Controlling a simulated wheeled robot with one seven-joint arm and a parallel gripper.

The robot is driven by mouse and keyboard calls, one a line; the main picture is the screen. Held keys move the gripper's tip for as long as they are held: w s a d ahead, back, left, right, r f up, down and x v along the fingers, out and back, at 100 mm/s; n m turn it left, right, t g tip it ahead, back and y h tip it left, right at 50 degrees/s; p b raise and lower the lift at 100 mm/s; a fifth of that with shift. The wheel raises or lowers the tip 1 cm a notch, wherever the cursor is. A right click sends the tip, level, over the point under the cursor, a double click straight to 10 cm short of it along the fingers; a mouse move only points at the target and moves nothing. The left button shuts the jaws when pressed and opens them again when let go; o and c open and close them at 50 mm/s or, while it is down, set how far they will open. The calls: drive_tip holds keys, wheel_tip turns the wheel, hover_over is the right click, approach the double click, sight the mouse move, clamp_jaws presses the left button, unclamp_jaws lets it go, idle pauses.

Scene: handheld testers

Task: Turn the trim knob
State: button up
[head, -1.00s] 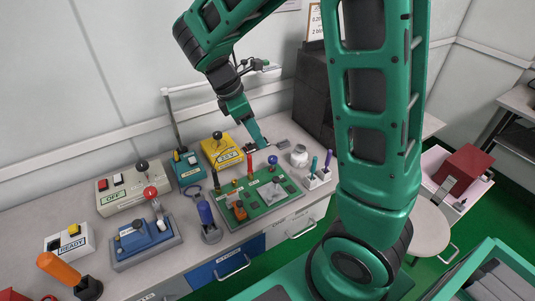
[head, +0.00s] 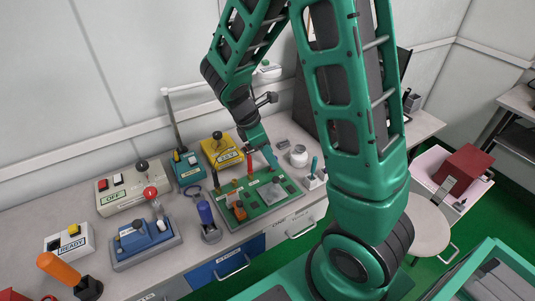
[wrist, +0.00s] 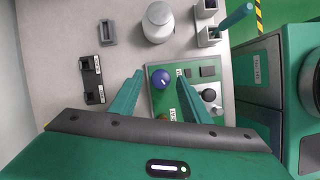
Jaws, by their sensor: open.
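A round dark blue knob (wrist: 162,78) with a white mark sits near the corner of a green board in the wrist view. I cannot read a trim label on it. My gripper (wrist: 159,80) is open, with one teal finger on each side of the knob in this view. Whether the fingers touch it or hover above it I cannot tell. In the head view my gripper (head: 271,163) is at the back right part of the green board (head: 270,210) and hides the knob there.
A white jar (head: 298,156) and a holder with a teal-handled tool (head: 314,170) stand right of the board. A yellow box (head: 221,150) is behind it. Orange and red parts stand on the board. A blue device (head: 145,240) is at left.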

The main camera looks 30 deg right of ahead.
drive_tip(key=c, duration=1)
drive_tip(key=shift+c, duration=0.2)
drive_tip(key=shift+w+m, duration=0.1)
drive_tip(key=shift+m, duration=0.3)
drive_tip(key=m, duration=0.2)
drive_tip(key=m+g+y, duration=0.1)
drive_tip(key=m, duration=0.1)
drive_tip(key=shift+w+d+g, duration=0.15)
drive_tip(key=shift+w+g, duration=0.05)
drive_tip(key=shift+g, duration=0.1)
drive_tip(key=m, duration=0.1)
drive_tip(key=m+y, duration=0.1)
drive_tip(key=m, duration=0.1)
drive_tip(key=m+g, duration=0.1)
drive_tip(key=m, duration=0.1)
drive_tip(key=shift+w+d+r+y, duration=0.1)
drive_tip(key=shift+w+d+y, duration=0.1)
drive_tip(key=shift+d+y, duration=0.1)
drive_tip(key=m+y, duration=0.1)
drive_tip(key=m, duration=0.4)
drive_tip(key=shift+d+g+y, duration=0.2)
drive_tip(key=shift+g+y, duration=0.1)
drive_tip(key=shift+y, duration=0.1)
drive_tip(key=m+y, duration=0.1)
drive_tip(key=m, duration=0.3)
drive_tip(key=shift+d+m+y, duration=0.15)
drive_tip(key=shift+m+y, duration=0.25)
